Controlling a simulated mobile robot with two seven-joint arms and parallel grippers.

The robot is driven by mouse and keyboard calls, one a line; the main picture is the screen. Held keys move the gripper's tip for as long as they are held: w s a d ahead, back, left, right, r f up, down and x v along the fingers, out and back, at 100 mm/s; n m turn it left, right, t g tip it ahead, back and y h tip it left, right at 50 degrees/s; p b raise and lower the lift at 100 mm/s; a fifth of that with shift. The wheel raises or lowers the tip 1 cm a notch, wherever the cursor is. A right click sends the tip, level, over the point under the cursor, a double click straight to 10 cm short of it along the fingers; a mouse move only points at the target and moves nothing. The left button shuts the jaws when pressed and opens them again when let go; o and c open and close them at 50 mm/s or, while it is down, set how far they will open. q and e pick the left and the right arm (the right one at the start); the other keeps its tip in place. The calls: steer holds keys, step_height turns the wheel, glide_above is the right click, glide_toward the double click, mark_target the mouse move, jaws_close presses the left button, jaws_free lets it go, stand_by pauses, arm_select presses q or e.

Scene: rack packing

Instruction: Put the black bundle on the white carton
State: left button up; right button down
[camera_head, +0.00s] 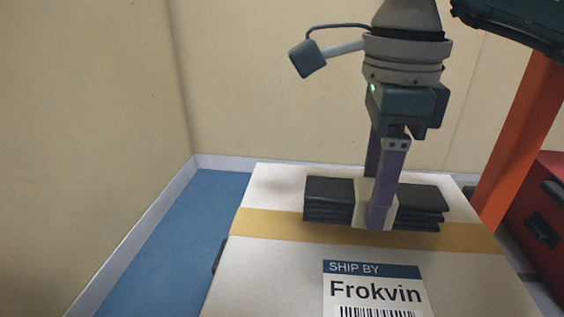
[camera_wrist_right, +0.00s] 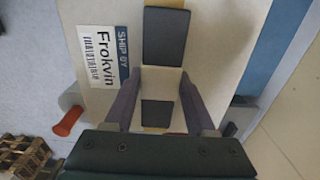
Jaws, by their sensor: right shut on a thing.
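The black bundle (camera_head: 329,201) is a flat stack of dark folded pieces with a cream band around its middle. It lies level over the far part of the white carton (camera_head: 275,275), across the yellow tape. I cannot tell whether it touches the carton's top. My right gripper (camera_head: 384,205) points down and is shut on the bundle at its band. In the right wrist view, the fingers (camera_wrist_right: 158,95) sit on either side of the band, and the bundle's dark ends (camera_wrist_right: 166,37) show beyond it. My left gripper is out of view.
The carton's shipping label (camera_head: 375,290) faces up on the near side. An orange post (camera_head: 515,140) and a red object (camera_head: 535,215) stand at the right. Walls are behind and left, with blue floor (camera_head: 170,240) beside the carton. A wooden pallet (camera_wrist_right: 25,155) shows in the wrist view.

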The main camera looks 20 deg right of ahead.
steer(key=shift+f, duration=1.05)
steer(key=shift+f, duration=0.1)
steer(key=c, duration=0.7)
jaws_free()
steer(key=shift+f, duration=0.15)
steer(key=o, duration=0.5)
steer(key=shift+r, duration=0.4)
step_height(320, 180, up, 12)
steer(key=shift+f+p, duration=0.1)
steer(key=shift+p, duration=0.5)
